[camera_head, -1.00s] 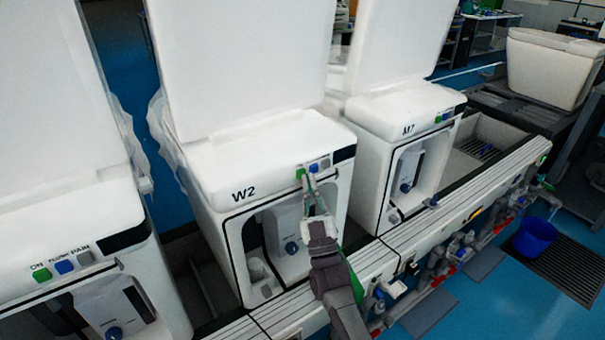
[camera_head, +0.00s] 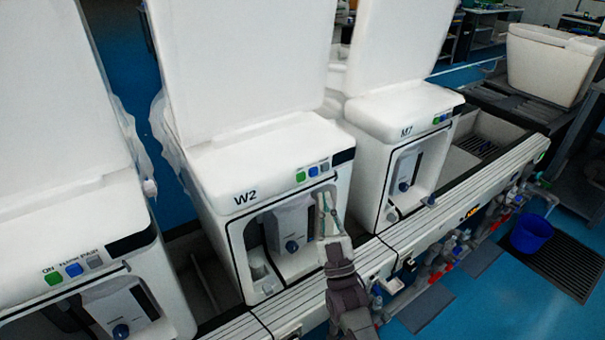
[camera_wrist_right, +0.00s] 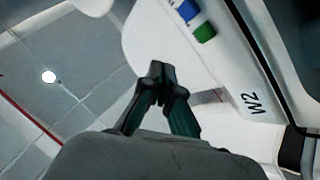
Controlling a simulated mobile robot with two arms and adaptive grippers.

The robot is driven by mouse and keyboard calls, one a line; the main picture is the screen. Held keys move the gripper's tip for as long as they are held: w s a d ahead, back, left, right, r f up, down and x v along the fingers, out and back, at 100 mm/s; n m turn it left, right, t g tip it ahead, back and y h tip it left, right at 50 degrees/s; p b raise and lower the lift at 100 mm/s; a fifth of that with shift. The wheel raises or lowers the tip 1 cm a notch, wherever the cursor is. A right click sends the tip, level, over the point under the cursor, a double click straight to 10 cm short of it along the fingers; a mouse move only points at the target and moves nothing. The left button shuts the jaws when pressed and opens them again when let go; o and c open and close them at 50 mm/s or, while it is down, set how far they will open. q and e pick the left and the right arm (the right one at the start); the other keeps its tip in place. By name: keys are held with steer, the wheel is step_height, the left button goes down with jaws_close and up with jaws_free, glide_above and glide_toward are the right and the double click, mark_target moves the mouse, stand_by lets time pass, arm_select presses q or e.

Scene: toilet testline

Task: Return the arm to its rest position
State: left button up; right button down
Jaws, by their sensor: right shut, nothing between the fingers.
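My right gripper (camera_head: 325,203) is in front of the right side of the white unit marked W2 (camera_head: 240,172) in the head view. It points up, below the level of the unit's buttons, and stands apart from them. Its fingers are together with nothing between them; they also show closed in the right wrist view (camera_wrist_right: 157,70). The green button (camera_head: 301,177) and blue button (camera_head: 313,171) of W2 are uncovered. The wrist view shows the green button (camera_wrist_right: 204,32) and blue button (camera_wrist_right: 187,10) beyond the fingers. My left gripper is not in view.
A metal rail (camera_head: 420,235) with fittings runs along the front. A blue bucket (camera_head: 533,233) stands on a floor grate. The blue floor in front of the rail has clear room.

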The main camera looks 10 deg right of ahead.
steer(key=shift+s+d, duration=0.1)
steer(key=shift+s, duration=0.2)
steer(key=shift+f, duration=0.1)
step_height(320, 180, down, 22)
steer(key=a+r+g+y, duration=0.1)
steer(key=g, duration=0.6)
steer(key=s+f+g, duration=0.3)
steer(key=s+f, duration=0.2)
steer(key=f, duration=0.4)
steer(key=s+f+g, duration=0.3)
steer(key=s+f, duration=0.1)
steer(key=f, duration=0.5)
steer(key=s+d+f+m+g+h, duration=0.1)
steer(key=s+f+g, duration=0.3)
steer(key=s+f, duration=0.5)
steer(key=s+d+f+g, duration=0.25)
steer(key=s+f, duration=0.45)
steer(key=s, duration=0.4)
steer(key=s+d+f+g, duration=0.1)
steer(key=s+f+g, duration=0.2)
steer(key=s, duration=0.6)
steer(key=s+d+f+g+h, duration=0.1)
steer(key=s+d+f+g, duration=0.1)
steer(key=s, duration=0.8)
steer(key=shift+f+m+g, duration=0.4)
steer(key=shift+f+g, duration=0.15)
